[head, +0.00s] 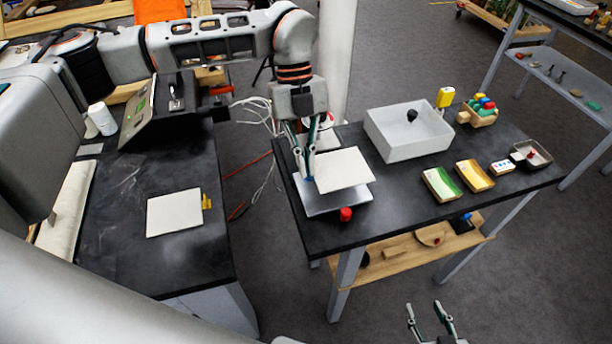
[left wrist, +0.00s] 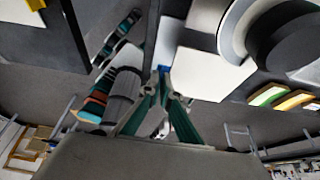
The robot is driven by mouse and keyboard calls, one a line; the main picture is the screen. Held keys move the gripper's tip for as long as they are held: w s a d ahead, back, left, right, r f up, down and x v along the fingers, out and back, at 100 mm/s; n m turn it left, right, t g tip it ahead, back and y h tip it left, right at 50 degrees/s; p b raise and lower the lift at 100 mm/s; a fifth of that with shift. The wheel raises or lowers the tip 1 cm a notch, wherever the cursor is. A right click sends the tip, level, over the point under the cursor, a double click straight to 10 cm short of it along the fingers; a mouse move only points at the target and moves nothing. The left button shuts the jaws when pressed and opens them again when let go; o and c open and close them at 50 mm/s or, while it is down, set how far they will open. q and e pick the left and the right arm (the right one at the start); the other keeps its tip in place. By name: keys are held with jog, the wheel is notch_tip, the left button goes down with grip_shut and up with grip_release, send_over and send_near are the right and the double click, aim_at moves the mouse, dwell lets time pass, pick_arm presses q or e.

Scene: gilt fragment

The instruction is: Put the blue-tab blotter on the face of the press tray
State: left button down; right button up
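The blue-tab blotter (head: 345,166) is a white square sheet, and its blue tab is at its left edge. My left gripper (head: 309,178) is shut on that tab; the left wrist view shows the fingertips (left wrist: 163,80) meeting at the blue tab, with the white sheet (left wrist: 215,75) beyond. The press tray (head: 335,203) is a pale grey plate with a red knob (head: 346,214) at its front. The sheet overlaps the tray and extends past its right side; I cannot tell whether they touch. My right gripper (head: 430,318) is open and empty at the bottom, away from the table.
Another white blotter with a yellow tab (head: 174,212) lies on the left black table. A white bin (head: 408,140) stands right of the tray. The table front is partly clear.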

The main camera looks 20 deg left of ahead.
aim_at(306, 190)
pick_arm(q)
jog(key=shift+f, duration=2.5)
jog(key=shift+f, duration=0.15)
jog(key=c, duration=2.3)
grip_release()
jog(key=v, duration=1.2)
jog(key=shift+b, duration=0.4)
jog(key=shift+d, duration=0.1)
